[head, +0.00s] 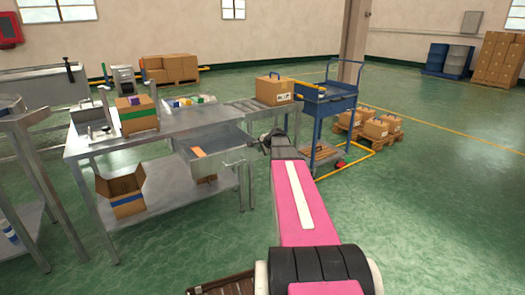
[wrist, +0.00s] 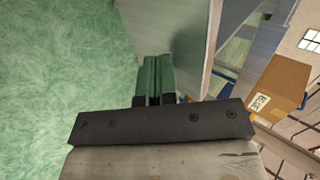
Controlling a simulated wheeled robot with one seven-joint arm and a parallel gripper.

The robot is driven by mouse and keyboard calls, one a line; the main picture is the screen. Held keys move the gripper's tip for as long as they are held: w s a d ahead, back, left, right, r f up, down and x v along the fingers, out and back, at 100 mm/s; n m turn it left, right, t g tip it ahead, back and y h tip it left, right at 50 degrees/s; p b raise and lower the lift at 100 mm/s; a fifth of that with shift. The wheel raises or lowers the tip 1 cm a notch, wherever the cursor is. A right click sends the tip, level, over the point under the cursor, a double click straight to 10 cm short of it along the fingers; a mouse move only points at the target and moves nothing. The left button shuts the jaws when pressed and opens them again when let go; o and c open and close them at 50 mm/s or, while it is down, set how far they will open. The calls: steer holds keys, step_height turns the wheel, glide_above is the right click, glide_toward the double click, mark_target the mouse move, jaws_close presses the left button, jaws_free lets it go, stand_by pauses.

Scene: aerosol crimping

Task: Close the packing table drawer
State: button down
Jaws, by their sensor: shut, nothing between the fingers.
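The packing table (head: 75,147) is a grey metal bench with a lower shelf. Its drawer (head: 234,157) is pulled out below the tabletop, and an orange-brown item shows inside it. My gripper (head: 265,143) is at the right end of the drawer's front, at about drawer height. In the wrist view my gripper's fingers (wrist: 154,80) are shut together and empty. A grey metal panel (wrist: 175,45), seemingly the drawer's front, is just beyond them. I cannot tell whether the fingertips touch it.
A closed carton (head: 273,91) stands on the roller section at the table's right end. A blue cart (head: 325,103) is right of my arm, with cartons on a pallet (head: 350,125) behind. An open carton (head: 122,190) is on the lower shelf. Green floor at the right is clear.

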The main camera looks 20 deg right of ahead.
steer(key=shift+w, duration=0.1)
steer(key=w+a, duration=0.2)
steer(key=w, duration=0.7)
steer(key=w+a, duration=0.2)
steer(key=w, duration=0.8)
steer(key=w+a, duration=0.2)
steer(key=w, duration=0.7)
steer(key=shift+w+a, duration=0.25)
steer(key=shift+a, duration=0.1)
steer(key=shift+w+a, duration=0.25)
steer(key=shift+w, duration=0.65)
steer(key=shift+w, duration=0.15)
